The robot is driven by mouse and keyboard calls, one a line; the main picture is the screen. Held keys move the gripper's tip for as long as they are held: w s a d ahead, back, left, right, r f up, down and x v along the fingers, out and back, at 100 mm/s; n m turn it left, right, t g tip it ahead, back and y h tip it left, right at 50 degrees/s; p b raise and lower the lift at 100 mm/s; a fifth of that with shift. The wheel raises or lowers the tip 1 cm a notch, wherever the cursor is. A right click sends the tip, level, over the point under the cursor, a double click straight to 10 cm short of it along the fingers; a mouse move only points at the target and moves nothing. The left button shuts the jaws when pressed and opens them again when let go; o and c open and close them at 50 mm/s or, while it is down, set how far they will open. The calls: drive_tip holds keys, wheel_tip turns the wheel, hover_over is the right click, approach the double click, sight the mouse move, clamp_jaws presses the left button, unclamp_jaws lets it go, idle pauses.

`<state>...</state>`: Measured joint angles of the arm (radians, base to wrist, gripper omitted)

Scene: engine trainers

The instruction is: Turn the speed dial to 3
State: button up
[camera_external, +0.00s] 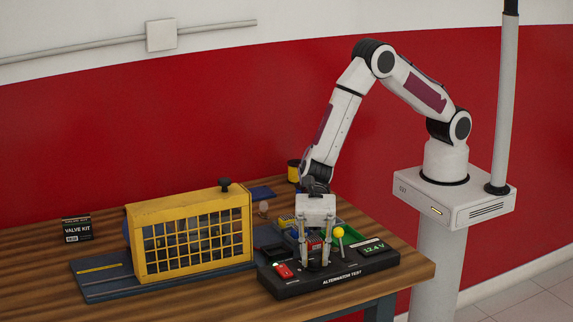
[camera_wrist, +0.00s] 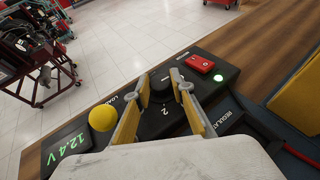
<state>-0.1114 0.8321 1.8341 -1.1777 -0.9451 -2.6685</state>
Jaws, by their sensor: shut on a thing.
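The alternator test box (camera_external: 322,283) is a black panel near the front right of the table. Its black dial (camera_wrist: 163,85) sits between the two fingers of my gripper (camera_wrist: 162,80) in the wrist view. The fingers are shut on the dial from both sides and point down at the panel. A white "2" (camera_wrist: 165,111) shows beside the dial; other numbers and the pointer are hidden or too small to read. In the external view my gripper (camera_external: 315,264) stands over the box, and its fingers partly hide the dial.
A yellow-knobbed lever (camera_wrist: 103,118) stands close beside one finger. A red switch (camera_wrist: 199,63), a lit green lamp (camera_wrist: 217,75) and a 12.4 V display (camera_wrist: 68,146) share the panel. A yellow cage (camera_external: 195,240) stands left; a green bin (camera_external: 348,237) is behind.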

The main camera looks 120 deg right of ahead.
drive_tip(key=shift+f, duration=0.15)
drive_tip(key=o, duration=1.1)
drive_tip(key=shift+s, duration=0.1)
drive_tip(key=shift+w+d+n+g+y, duration=0.1)
drive_tip(key=shift+w+n+g+y, duration=0.1)
drive_tip(key=shift+n+g+y, duration=0.35)
